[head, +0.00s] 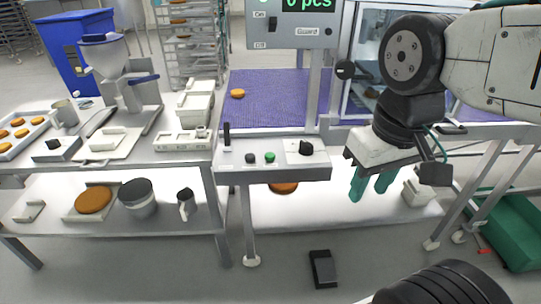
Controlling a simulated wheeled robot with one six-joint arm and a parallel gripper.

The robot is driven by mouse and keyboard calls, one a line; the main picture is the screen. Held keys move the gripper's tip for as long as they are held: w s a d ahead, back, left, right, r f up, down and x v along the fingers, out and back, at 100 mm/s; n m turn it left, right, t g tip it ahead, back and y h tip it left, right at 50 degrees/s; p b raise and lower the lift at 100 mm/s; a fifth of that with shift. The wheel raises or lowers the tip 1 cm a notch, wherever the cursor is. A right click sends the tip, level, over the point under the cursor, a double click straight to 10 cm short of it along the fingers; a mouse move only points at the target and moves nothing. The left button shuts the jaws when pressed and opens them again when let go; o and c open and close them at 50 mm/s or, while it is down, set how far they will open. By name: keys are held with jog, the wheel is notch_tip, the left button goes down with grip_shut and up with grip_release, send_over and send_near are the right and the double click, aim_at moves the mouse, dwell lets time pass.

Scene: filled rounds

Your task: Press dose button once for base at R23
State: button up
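My gripper (371,184) hangs at right of centre, pointing down, to the right of the control box. Its two green fingers are apart with nothing visible between them. A hopper machine (108,65) with a funnel top and a blue handle stands on the left table. The control box (272,158) at the centre carries a black lever, a black button (250,158), a green button (270,157) and a black knob (306,148). I cannot tell which control is the dose button. A brown round (93,200) lies on a lower-shelf board. No R23 label is readable.
A tray (8,153) of several rounds sits at far left. A purple belt (270,88) carries one round (237,93). The overhead display (308,4) reads 0 pcs. A dark box (323,268) lies on the floor. A green crate (515,225) is at right.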

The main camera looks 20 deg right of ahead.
grip_shut()
dwell(1.8)
